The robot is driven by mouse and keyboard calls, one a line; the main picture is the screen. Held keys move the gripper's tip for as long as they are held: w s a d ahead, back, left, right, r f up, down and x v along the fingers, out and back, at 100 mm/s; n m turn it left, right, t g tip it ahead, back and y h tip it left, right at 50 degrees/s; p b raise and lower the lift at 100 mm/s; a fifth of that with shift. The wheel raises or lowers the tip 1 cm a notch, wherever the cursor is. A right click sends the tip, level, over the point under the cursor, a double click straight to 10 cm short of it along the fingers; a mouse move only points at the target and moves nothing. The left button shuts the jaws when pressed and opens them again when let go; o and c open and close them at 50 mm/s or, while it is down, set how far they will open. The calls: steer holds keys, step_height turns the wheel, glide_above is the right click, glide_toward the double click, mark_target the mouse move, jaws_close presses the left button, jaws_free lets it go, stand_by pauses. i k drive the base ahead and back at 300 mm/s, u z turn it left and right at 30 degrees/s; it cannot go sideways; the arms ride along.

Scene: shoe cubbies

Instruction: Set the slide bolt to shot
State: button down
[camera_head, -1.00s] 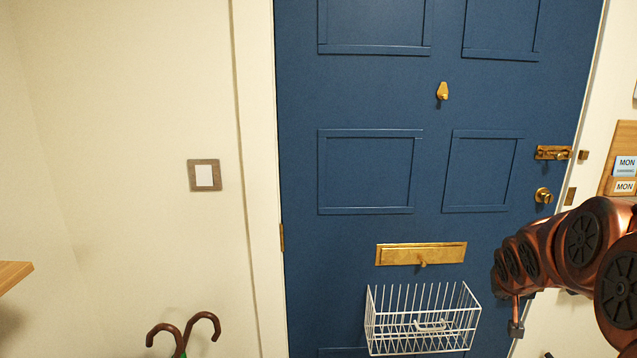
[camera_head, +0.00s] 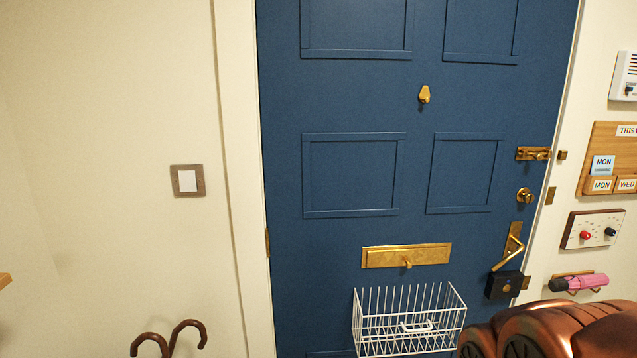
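The brass slide bolt (camera_head: 533,154) is mounted near the right edge of the blue door (camera_head: 365,110), above a round brass knob. Its small brass keeper (camera_head: 562,155) sits on the frame just right of it. A gap shows between the bolt and the keeper, with no rod seen bridging it. My copper-coloured arm fills the bottom right corner, below the bolt and apart from it. My gripper is not in view.
Below the bolt are a brass knob (camera_head: 525,195), a lever handle (camera_head: 510,250) and a dark lock box (camera_head: 503,285). A white wire basket (camera_head: 408,322) hangs under the brass letter plate (camera_head: 405,256).

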mark_target(537, 157)
steer(key=z, duration=0.5)
steer(key=i, duration=0.7)
steer(key=u, duration=0.1)
